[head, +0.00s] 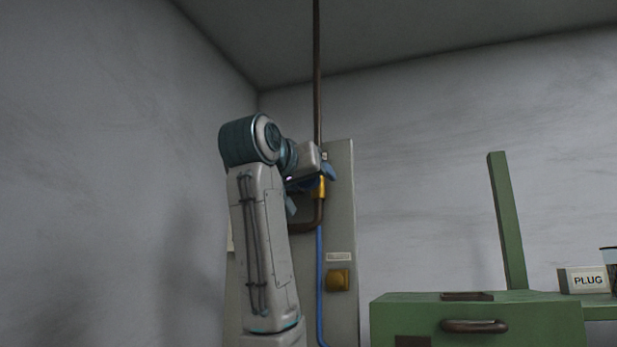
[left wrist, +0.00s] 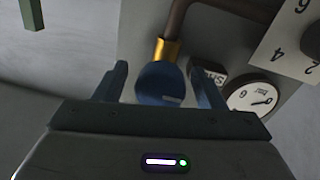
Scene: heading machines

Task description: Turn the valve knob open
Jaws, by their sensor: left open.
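The valve has a round blue knob (left wrist: 160,84) on a brass body (left wrist: 168,50), joined to a dark pipe, in the left wrist view. The brass body (head: 320,187) also shows in the head view, on the pipe in front of a grey panel. My left gripper (left wrist: 158,74) is open, with one dark blue finger on each side of the knob. No clear contact shows between fingers and knob. In the head view my left gripper (head: 311,187) is at the valve, and my wrist and fingers hide most of the knob.
A round gauge (left wrist: 254,97) and a small label (left wrist: 207,76) sit close beside the right finger. A numbered plate (left wrist: 292,45) is farther right.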

